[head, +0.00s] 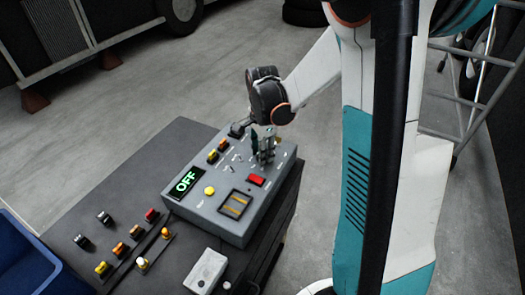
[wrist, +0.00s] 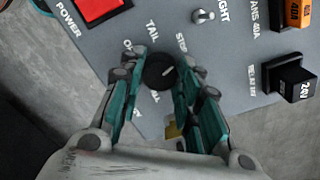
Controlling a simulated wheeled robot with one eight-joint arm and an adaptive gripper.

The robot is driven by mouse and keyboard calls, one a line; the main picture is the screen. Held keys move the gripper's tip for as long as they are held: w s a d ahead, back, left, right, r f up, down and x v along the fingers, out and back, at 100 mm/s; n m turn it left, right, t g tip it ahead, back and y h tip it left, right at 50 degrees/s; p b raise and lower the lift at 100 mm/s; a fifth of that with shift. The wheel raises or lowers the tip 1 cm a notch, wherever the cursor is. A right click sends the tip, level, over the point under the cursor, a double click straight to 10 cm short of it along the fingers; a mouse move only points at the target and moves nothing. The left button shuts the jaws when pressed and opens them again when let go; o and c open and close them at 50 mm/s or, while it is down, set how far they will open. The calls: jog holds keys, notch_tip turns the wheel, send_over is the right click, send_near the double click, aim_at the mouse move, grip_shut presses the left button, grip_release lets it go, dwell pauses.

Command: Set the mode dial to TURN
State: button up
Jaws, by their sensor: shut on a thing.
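The mode dial (wrist: 160,71) is a round black knob on the grey control box (head: 218,218). My gripper (wrist: 157,76) has its teal fingers on either side of the dial and is shut on it. In the head view my gripper (head: 264,158) points down onto the far right part of the box, and its fingers hide the dial. Around the dial in the wrist view I read TAIL and ALL; the other labels are partly covered by the fingers. The green display (head: 186,182) reads OFF.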

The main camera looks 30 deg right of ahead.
jog(key=m, duration=0.4)
jog(key=shift+m, duration=0.3)
jog(key=m, duration=0.4)
jog(key=shift+m, duration=0.3)
jog(key=o, duration=1.1)
jog(key=shift+r, duration=0.1)
notch_tip(320, 180, up, 12)
jog(key=shift+f, duration=0.1)
